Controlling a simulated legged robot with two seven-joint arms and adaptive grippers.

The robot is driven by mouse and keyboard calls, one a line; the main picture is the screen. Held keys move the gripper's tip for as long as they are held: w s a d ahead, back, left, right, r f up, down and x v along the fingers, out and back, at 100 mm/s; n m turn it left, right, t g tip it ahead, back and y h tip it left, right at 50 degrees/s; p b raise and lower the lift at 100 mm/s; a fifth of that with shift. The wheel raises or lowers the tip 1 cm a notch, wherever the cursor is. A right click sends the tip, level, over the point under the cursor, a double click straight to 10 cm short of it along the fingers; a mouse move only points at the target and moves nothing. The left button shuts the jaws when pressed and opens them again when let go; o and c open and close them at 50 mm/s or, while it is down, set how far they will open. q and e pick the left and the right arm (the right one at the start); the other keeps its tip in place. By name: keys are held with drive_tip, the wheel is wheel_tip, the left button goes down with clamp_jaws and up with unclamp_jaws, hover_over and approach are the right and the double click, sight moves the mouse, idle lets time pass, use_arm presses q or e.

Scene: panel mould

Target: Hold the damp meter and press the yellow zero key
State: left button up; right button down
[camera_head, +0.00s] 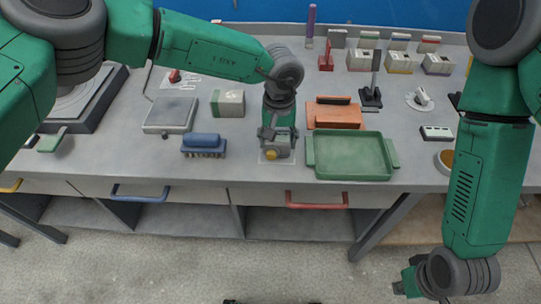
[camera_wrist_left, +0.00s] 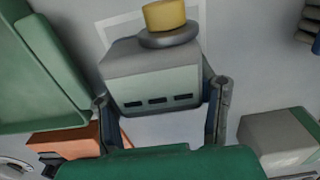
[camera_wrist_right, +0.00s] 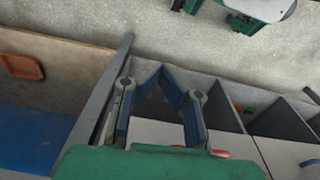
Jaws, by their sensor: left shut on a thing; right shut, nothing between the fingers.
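The damp meter (camera_head: 282,147) is a small grey box on a pale marked patch near the front edge of the bench, left of the green tray. Its round yellow key (camera_head: 271,155) faces the front. In the left wrist view the meter (camera_wrist_left: 150,75) shows dark slots, with the yellow key (camera_wrist_left: 164,15) on a grey collar at its far end. My left gripper (camera_head: 278,135) comes down from above and is shut on the meter, a finger on each side. My right gripper (camera_head: 404,286) is low in front of the bench, well away from the meter, shut and empty; its fingers meet in the right wrist view (camera_wrist_right: 163,72).
A green tray (camera_head: 350,157) stands close right of the meter, with an orange box (camera_head: 334,114) behind it. A blue-handled brush (camera_head: 204,145) and a grey-green box (camera_head: 228,103) are to the left. Drawers with blue and red handles (camera_head: 317,201) front the bench.

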idle(0.4)
drive_tip(key=n+t+y, duration=0.4)
drive_tip(key=t+y, duration=0.3)
drive_tip(key=t, duration=0.2)
approach(271, 175)
drive_tip(key=s+a+f, duration=0.2)
drive_tip(key=s+a, duration=0.1)
drive_tip(key=a, duration=0.2)
drive_tip(key=shift+w+a+r, duration=0.1)
drive_tip(key=shift+w+r, duration=0.05)
drive_tip(key=shift+w, duration=0.05)
drive_tip(key=shift+w, duration=0.1)
drive_tip(key=shift+w, duration=4.3)
drive_tip(key=shift+w, duration=0.1)
drive_tip(key=shift+w, duration=0.3)
